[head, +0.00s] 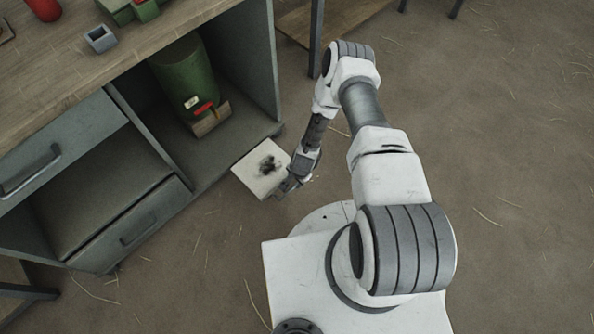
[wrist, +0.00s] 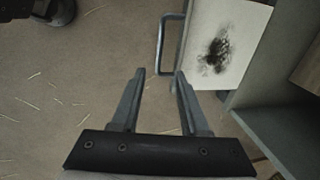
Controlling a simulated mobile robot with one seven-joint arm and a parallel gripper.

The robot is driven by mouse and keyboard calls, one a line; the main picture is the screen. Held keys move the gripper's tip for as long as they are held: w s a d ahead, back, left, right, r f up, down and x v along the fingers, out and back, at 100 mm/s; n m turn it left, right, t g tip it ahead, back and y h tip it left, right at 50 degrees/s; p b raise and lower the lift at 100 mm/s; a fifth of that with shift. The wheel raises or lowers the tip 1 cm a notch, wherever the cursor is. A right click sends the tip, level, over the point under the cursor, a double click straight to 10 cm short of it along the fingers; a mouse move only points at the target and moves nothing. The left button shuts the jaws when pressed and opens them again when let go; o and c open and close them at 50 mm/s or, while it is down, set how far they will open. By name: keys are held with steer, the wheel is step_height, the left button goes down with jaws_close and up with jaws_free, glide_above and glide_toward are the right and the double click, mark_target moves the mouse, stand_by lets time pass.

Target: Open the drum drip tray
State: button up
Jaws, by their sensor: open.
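The drip tray (head: 250,181) sticks out from the bottom of the grey cabinet, below the green drum (head: 182,75). Its pale inside has a black stain. In the wrist view the tray (wrist: 250,35) is at the upper right, with a grey bar handle (wrist: 161,42) along its front edge. My gripper (head: 282,190) is at the tray's outer edge. In the wrist view my gripper (wrist: 160,74) is open, with its fingertips by the near end of the handle. Nothing is gripped; I cannot tell whether the fingers straddle the handle. In the head view my gripper hides the handle.
The cabinet (head: 262,60) has a side panel right of the drum. A wooden block (head: 211,121) with a red part is in front of the drum. Drawers with handles, such as the upper drawer (head: 70,140), are at left. The floor (head: 480,160) is open, with scattered straw.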

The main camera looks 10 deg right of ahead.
step_height(320, 180, up, 6)
steer(key=s+p, duration=0.1)
steer(key=shift+d+r+p, duration=0.2)
steer(key=shift+d+p, duration=0.15)
